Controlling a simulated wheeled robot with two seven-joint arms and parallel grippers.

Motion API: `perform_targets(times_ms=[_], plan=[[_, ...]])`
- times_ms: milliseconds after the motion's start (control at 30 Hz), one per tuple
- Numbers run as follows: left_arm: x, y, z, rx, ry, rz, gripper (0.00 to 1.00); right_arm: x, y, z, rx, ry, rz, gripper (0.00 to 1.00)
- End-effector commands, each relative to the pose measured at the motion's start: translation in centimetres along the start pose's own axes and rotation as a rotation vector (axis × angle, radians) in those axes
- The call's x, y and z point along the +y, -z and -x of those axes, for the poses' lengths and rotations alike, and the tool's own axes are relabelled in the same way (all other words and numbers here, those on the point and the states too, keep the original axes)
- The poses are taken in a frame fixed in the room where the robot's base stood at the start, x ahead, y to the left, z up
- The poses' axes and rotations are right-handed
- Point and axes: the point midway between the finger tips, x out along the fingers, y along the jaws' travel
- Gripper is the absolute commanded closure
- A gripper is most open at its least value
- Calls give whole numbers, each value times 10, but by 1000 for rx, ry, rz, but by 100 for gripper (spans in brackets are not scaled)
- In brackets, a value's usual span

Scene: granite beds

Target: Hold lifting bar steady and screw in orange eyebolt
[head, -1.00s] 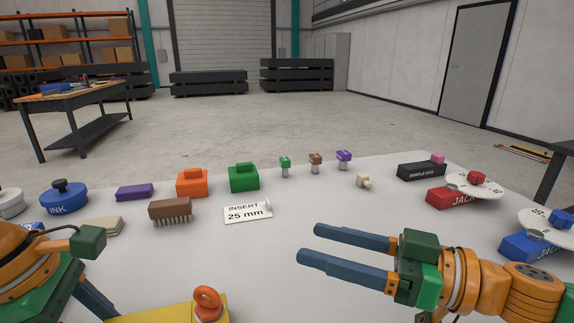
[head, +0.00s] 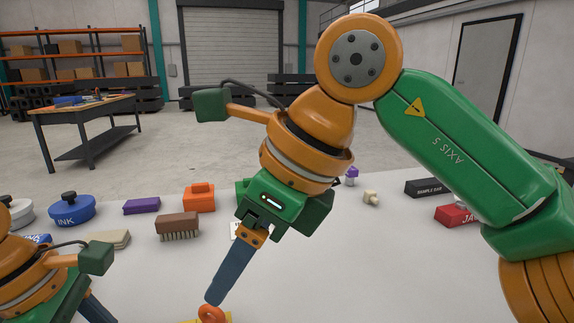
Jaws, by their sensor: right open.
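The orange eyebolt (head: 211,313) shows its ring at the bottom edge of the head view; its lower part is cut off. Slivers of the yellow lifting bar (head: 228,318) show beside it. My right gripper (head: 214,297) points down over the eyebolt with its jaws open; one finger hides the other. Its tip is at or just above the ring, and I cannot tell whether it touches. My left gripper (head: 96,311) is at the lower left, its fingertips out of frame, so its hold on the bar is hidden.
A brown brush (head: 177,224), an orange block (head: 199,197), a purple block (head: 141,206) and a blue ink pot (head: 70,209) stand behind. A red jack (head: 457,214) and a black sample bar (head: 428,188) are at right. My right arm hides the table's middle back.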

Motion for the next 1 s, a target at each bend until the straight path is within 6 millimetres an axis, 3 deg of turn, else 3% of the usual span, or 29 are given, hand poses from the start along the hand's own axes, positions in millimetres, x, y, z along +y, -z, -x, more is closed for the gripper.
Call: perform_targets(times_ms=[200,400,1000], plan=[[0,0,0,-1,-1,0,100,0,1,-42,1,0,2,31],[0,0,0,-1,-1,0,100,-1,0,-69,0,3,2,31],[0,0,0,-1,-1,0,100,-2,0,-76,-3,-22,48,31]])
